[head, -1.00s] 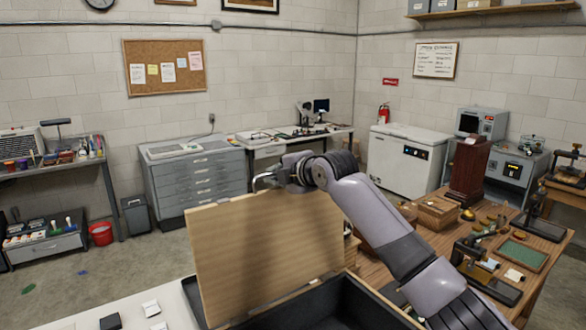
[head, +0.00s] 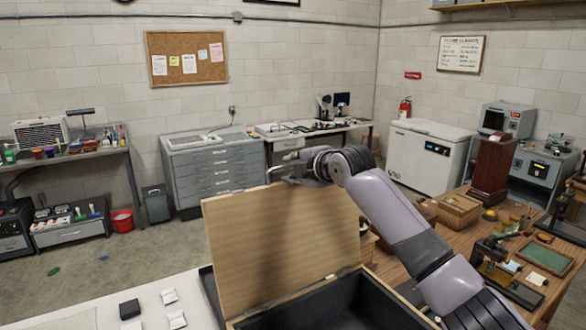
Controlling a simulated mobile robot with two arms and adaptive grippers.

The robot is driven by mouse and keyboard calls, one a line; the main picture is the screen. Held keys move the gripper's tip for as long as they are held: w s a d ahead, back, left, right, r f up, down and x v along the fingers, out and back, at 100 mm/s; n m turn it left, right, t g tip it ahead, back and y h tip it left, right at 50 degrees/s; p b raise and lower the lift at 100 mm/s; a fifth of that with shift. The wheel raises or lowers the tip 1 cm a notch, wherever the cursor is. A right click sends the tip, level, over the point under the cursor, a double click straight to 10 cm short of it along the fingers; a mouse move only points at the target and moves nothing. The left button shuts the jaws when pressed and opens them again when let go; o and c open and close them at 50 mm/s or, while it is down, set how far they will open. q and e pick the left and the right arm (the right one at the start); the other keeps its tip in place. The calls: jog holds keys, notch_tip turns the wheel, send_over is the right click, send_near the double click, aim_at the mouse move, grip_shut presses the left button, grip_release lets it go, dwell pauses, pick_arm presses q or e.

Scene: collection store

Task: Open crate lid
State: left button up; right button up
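The wooden crate lid (head: 280,245) stands raised, nearly upright, at the bottom middle of the head view. Its pale inner face shows. The crate (head: 345,305) below it has a dark interior, and its lower part is cut off by the frame edge. My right gripper (head: 283,172) is at the lid's top edge, with its fingers just above and behind that edge. Whether the fingers touch the lid or are shut cannot be told. My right arm passes over the crate's right side. My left gripper is not in view.
A white table top (head: 185,290) left of the crate holds a small dark block (head: 130,309) and several white pieces. A wooden table (head: 455,225) at right holds boxes and instruments. Grey drawers (head: 214,170) and a white chest (head: 428,155) stand behind.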

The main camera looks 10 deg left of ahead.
jog(key=shift+s+r, duration=0.1)
jog(key=v, duration=1.1)
jog(key=shift+s+d, duration=0.3)
jog(key=shift+d, duration=0.05)
